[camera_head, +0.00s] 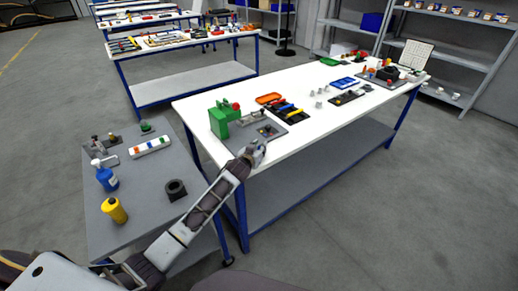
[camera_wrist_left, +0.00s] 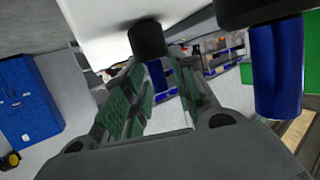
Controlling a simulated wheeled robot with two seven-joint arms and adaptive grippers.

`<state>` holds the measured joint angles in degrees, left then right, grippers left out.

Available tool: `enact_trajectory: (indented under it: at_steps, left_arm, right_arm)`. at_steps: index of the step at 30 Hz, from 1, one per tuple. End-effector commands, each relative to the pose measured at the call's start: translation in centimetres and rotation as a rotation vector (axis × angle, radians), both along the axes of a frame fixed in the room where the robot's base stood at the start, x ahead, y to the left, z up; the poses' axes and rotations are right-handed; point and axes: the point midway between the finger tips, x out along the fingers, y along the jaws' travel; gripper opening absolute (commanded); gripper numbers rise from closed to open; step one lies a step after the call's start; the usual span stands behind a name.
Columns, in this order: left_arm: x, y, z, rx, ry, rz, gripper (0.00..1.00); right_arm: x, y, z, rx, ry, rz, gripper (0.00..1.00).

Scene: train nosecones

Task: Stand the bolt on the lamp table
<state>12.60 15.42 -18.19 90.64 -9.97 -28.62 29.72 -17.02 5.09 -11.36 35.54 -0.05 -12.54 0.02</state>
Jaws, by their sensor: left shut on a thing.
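My left gripper (camera_head: 255,152) is over the near left edge of the white workbench (camera_head: 215,95). In the left wrist view its green-padded fingers (camera_wrist_left: 160,100) are closed around a dark thing, taken to be the bolt (camera_wrist_left: 148,38), whose blunt, round dark end shows at the fingertips. The rest of it is hidden between the fingers. In the head view the bolt is too small to make out. I cannot tell which surface is the lamp table; no lamp is clear. My right gripper is not in view.
A green block-like fixture (camera_head: 224,119) stands beside the gripper, with a tool tray (camera_head: 292,117) behind. The grey side table (camera_head: 140,205) holds a blue bottle (camera_head: 107,179), a yellow bottle (camera_head: 114,211), a dark ring (camera_head: 175,190) and a coloured-button strip (camera_head: 150,146).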

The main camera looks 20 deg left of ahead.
Motion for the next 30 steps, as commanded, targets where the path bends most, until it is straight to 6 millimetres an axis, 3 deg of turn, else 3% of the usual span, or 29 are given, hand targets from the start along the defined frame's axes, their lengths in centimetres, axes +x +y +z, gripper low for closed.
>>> enact_trajectory:
  at_steps: [6,14,15,16,30]
  left_arm:
    - [0.0,0.0,-0.1,0.001,-0.002,0.0,0.0]
    - [0.0,0.0,-0.4,0.0,-0.002,0.0,0.0]
    - [0.0,0.0,-0.4,0.001,-0.001,0.0,0.32]
    - [0.0,0.0,-0.4,0.001,-0.001,0.0,0.35]
    - [0.0,0.0,0.0,0.001,-0.002,0.0,0.36]
  right_arm:
    - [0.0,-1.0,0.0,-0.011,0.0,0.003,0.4]
    - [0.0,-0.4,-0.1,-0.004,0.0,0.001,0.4]
    - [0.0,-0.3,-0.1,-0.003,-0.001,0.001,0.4]
    - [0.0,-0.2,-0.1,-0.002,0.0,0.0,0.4]
    - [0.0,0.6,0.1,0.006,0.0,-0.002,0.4]
